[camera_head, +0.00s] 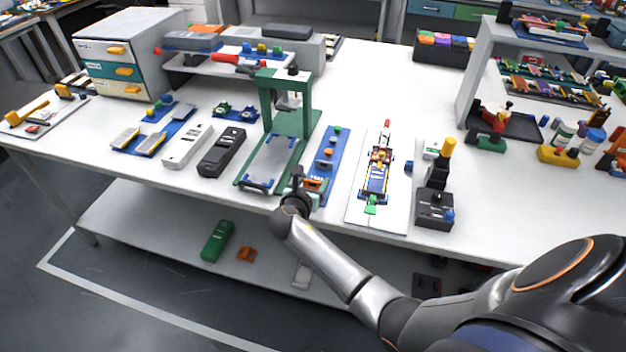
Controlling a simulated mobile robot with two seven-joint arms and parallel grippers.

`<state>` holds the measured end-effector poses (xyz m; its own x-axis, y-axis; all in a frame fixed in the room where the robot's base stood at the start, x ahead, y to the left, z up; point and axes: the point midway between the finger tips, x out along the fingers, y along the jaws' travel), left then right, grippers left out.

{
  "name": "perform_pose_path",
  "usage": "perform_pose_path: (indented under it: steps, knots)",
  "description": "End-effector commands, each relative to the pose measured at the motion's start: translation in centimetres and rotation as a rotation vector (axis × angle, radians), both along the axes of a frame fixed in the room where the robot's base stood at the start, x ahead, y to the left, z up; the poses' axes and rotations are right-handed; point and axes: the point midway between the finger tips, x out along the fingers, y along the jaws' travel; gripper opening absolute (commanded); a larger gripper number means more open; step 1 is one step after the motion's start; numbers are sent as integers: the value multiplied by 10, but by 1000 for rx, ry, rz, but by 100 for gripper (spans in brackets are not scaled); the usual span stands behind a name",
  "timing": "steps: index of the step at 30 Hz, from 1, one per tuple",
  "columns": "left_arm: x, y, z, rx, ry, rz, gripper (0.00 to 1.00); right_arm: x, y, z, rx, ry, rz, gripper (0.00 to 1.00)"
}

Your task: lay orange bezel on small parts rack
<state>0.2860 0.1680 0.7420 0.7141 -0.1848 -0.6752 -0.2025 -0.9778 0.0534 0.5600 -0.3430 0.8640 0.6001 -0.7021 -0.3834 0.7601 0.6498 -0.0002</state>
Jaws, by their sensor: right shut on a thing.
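My right gripper (297,183) is at the front edge of the table, with its arm coming in from the lower right. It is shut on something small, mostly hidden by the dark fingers. An orange piece (315,184), which looks like the orange bezel, shows right beside the fingers at the near end of a blue board; whether it is the held thing is hard to tell. No label marks the small parts rack; a low white raised shelf (205,69) at the back left, bearing small coloured parts, may be it. My left gripper is out of view.
A green press frame (266,120) stands just behind the gripper. A white board (358,205) with a colourful assembly and a black joystick box (434,207) lie to the right. The back middle of the table is clear. An orange part (246,254) lies on the lower shelf.

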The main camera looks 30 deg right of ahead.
Motion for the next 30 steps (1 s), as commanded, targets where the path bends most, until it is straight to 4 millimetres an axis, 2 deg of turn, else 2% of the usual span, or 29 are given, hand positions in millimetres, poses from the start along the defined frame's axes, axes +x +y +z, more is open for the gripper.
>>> perform_pose_path:
  steps: [30]
  knots:
    - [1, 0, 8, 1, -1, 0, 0, 0, 0, 0, 0, 0, 0, 15]
